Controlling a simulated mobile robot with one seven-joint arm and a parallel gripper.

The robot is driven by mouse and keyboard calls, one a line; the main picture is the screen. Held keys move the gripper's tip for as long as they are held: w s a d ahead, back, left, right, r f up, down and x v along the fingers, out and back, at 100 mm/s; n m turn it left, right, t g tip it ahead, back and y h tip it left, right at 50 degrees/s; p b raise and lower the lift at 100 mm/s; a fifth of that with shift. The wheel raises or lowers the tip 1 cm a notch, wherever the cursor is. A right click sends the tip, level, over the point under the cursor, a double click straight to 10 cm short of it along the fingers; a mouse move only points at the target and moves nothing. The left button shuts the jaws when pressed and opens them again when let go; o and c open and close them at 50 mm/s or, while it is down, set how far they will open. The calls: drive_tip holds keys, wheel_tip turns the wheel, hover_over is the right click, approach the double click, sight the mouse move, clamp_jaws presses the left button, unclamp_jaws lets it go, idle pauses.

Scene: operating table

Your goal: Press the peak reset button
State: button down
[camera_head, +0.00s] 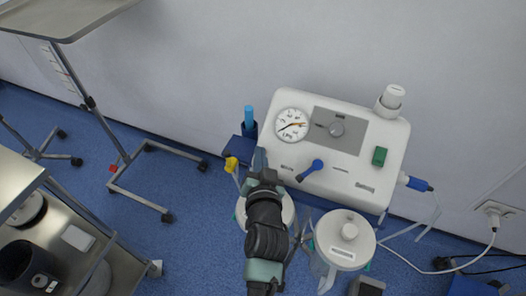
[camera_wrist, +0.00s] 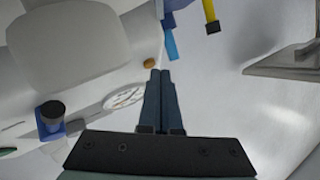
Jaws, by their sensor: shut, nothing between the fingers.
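The white medical unit (camera_head: 385,165) stands by the wall, with a round gauge (camera_head: 291,124) at its left. The gauge also shows in the wrist view (camera_wrist: 124,97). A small round brown button (camera_wrist: 150,63) sits on the white housing in the wrist view, close by my fingertips; I can read no label on it. I cannot make it out in the head view, where my gripper (camera_head: 259,152) is at the unit's lower left edge. My gripper's two fingers are together and empty, and they also show in the wrist view (camera_wrist: 160,72). I cannot tell whether they touch the button.
A blue-tipped holder and a yellow connector (camera_head: 231,164) are left of my gripper. A white canister (camera_head: 344,245) stands at lower right.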

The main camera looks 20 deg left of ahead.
drive_tip(key=shift+w+f+b, duration=0.2)
drive_tip(key=shift+f+b, duration=0.15)
drive_tip(key=shift+b, duration=0.1)
idle(0.5)
drive_tip(key=shift+r, duration=0.15)
drive_tip(key=shift+s+r+p, duration=0.45)
drive_tip(key=shift+r+p, duration=0.05)
drive_tip(key=shift+p, duration=0.35)
drive_tip(key=shift+s+r+p, duration=0.75)
drive_tip(key=shift+r+p, duration=0.3)
drive_tip(key=shift+p, duration=0.25)
drive_tip(key=shift+s+r+p, duration=0.75)
drive_tip(key=shift+r+p, duration=0.25)
drive_tip(key=shift+p, duration=0.3)
